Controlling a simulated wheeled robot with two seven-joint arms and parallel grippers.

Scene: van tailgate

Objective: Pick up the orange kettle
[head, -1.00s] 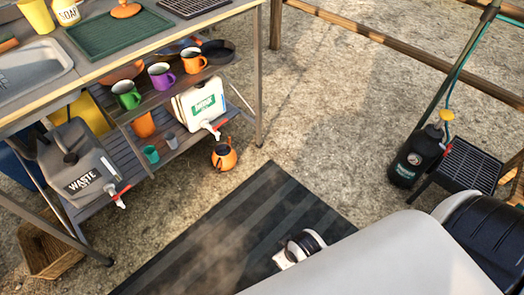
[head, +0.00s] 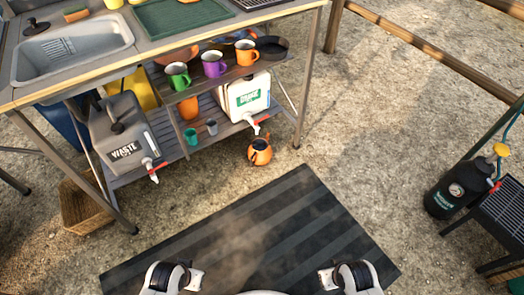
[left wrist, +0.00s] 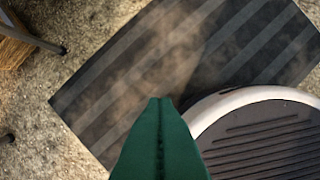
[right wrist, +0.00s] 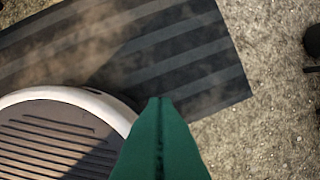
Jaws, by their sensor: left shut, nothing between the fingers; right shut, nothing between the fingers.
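The orange kettle (head: 259,152) is small and round with a dark handle. It stands on the ground just in front of the kitchen unit's lower slatted shelf, below the red tap of the white water container, in the head view. Neither wrist view shows it. My left gripper (left wrist: 160,102) is shut and empty, its green fingers pointing down over the dark mat beside my base. My right gripper (right wrist: 160,102) is also shut and empty over the mat on the other side. Both are well apart from the kettle, and neither gripper shows in the head view.
The striped mat (head: 300,215) lies between my base and the unit. A grey waste container (head: 125,135) and white container (head: 245,98) stand on the lower shelf (head: 170,160). Mugs line the shelf above. A black gas bottle (head: 445,198) stands at right. Ground right of the kettle is clear.

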